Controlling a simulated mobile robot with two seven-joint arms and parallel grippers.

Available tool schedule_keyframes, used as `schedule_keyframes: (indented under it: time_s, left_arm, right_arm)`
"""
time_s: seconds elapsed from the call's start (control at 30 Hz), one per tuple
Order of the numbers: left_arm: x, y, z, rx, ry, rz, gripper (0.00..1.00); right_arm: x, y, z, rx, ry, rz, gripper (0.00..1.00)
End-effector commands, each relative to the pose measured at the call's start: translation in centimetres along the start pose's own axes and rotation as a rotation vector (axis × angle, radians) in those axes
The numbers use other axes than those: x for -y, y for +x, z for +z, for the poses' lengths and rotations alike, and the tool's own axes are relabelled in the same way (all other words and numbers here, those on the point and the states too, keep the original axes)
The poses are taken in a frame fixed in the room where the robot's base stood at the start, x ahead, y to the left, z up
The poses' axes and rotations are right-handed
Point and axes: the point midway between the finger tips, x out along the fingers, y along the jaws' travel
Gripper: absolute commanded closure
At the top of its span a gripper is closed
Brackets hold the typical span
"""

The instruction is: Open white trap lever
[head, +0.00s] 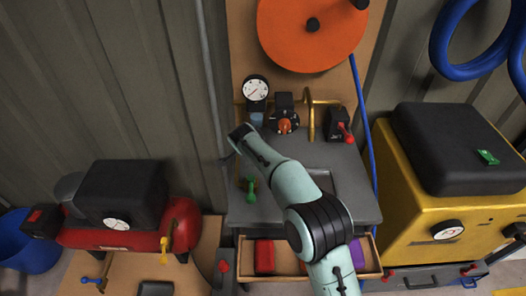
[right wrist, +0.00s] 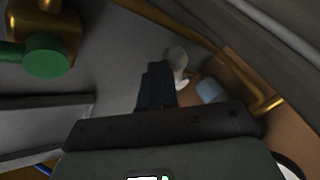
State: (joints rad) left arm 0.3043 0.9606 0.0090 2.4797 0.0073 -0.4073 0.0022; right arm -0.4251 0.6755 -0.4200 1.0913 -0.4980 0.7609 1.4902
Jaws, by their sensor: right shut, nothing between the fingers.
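In the right wrist view a small white knob-like part (right wrist: 177,56), which looks like the white trap lever, sits just beyond my right gripper (right wrist: 158,68). The gripper's dark fingers are closed together and empty, with the tips close to its left side; I cannot tell if they touch it. A pale blue cup (right wrist: 209,90) and brass pipe (right wrist: 266,104) lie to its right. In the head view the pale blue cup (head: 257,118) hangs below a gauge (head: 256,89). There my arm hides the white lever and my right gripper. My left gripper is not in view.
A green-handled valve (head: 249,189) stands on the grey bench beside my arm; its handle (right wrist: 48,58) is also at the wrist view's left. A black-and-orange knob (head: 284,124) and red lever (head: 346,132) sit to the right. An open drawer (head: 280,270) lies below.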

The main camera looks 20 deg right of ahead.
Motion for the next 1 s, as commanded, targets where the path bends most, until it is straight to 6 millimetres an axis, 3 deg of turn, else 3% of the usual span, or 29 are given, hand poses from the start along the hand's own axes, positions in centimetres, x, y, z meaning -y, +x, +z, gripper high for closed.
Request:
schedule_keyframes:
  time_s: [0.27,0.53,0.8,1.0]
  left_arm:
    - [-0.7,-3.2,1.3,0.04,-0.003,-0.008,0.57]
    - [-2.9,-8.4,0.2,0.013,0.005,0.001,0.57]
    - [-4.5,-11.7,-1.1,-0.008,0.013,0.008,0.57]
    - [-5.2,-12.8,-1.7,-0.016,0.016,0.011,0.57]
  right_arm:
    - [2.3,0.1,0.8,-0.107,0.214,0.105,1.0]
    - [4.3,0.7,1.0,-0.199,0.41,0.191,1.0]
    - [5.4,1.4,1.1,-0.192,0.406,0.188,1.0]
    - [5.7,1.8,1.3,-0.19,0.405,0.189,1.0]
